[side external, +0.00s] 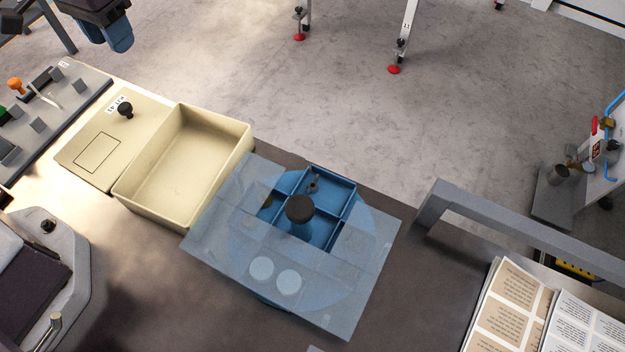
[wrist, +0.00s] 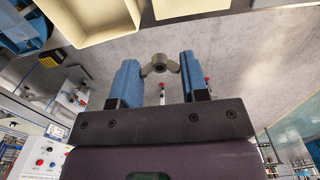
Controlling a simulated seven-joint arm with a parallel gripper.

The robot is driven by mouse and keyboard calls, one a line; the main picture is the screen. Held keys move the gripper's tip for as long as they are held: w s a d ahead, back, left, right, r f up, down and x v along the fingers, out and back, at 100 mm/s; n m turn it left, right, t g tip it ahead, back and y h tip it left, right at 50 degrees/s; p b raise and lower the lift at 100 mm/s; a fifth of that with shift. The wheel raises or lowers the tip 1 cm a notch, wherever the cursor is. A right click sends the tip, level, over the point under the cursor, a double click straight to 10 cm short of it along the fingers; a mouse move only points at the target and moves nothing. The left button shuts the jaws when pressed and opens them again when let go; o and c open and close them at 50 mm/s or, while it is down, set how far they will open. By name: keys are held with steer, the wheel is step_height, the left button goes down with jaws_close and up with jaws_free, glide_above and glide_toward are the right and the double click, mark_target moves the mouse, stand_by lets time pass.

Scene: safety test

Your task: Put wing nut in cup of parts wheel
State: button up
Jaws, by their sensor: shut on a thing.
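My gripper (wrist: 160,70) is shut on a grey-beige wing nut (wrist: 161,63), held between the blue fingertips in the wrist view. In the side external view my gripper (side external: 118,40) hangs at the upper left, away from the wheel; the wing nut cannot be made out there. The blue parts wheel (side external: 331,207) stands on the table under a see-through square cover (side external: 220,233). An opening in the cover bares several blue cups around a dark central knob (side external: 299,208). A small dark item (side external: 313,185) shows in the far cup.
An empty-looking cream bin (side external: 183,165) stands left of the wheel, beside a cream panel with a black knob (side external: 125,109). A grey control panel (side external: 38,110) is at far left. A grey rail (side external: 510,225) and printed sheets (side external: 515,310) are at right.

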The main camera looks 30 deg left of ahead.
stand_by(0.3)
steer(key=w+d+f+m, duration=0.1)
steer(key=d+f+m, duration=0.25)
steer(key=d, duration=0.85)
steer(key=w+d+f+m, duration=0.1)
steer(key=d+f+m, duration=0.3)
steer(key=d, duration=0.7)
steer(key=m, duration=0.7)
glide_toward(313, 185)
steer(key=d+r+m, duration=0.1)
steer(key=d+m, duration=0.3)
steer(key=shift+n, duration=0.25)
steer(key=shift+w+f, duration=0.15)
steer(key=shift+f, duration=4.05)
steer(key=o, duration=1)
